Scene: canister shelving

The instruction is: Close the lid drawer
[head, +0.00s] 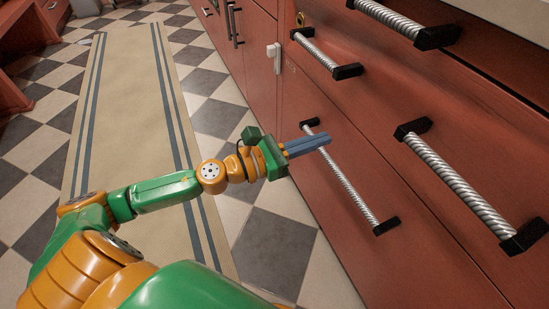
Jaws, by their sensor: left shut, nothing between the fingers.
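Red drawer fronts fill the right side of the head view; which one is the lid drawer cannot be told. The lower left front (310,105) has a long ribbed metal handle (350,185) with black ends. My left gripper (326,140) is shut and empty, its blue-grey fingers pointing right. Its fingertips overlap the upper part of that handle in the picture, in front of the drawer front; whether they touch it is unclear. No drawer interior shows, so I cannot tell how far any drawer stands out. My right gripper is not in view.
More ribbed handles stick out nearby: an upper one (318,50), a top right one (392,17) and a right one (460,183). A white latch-like piece (274,57) sits on the cabinet. A beige runner with blue stripes (125,100) lies on the clear checkered floor at left.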

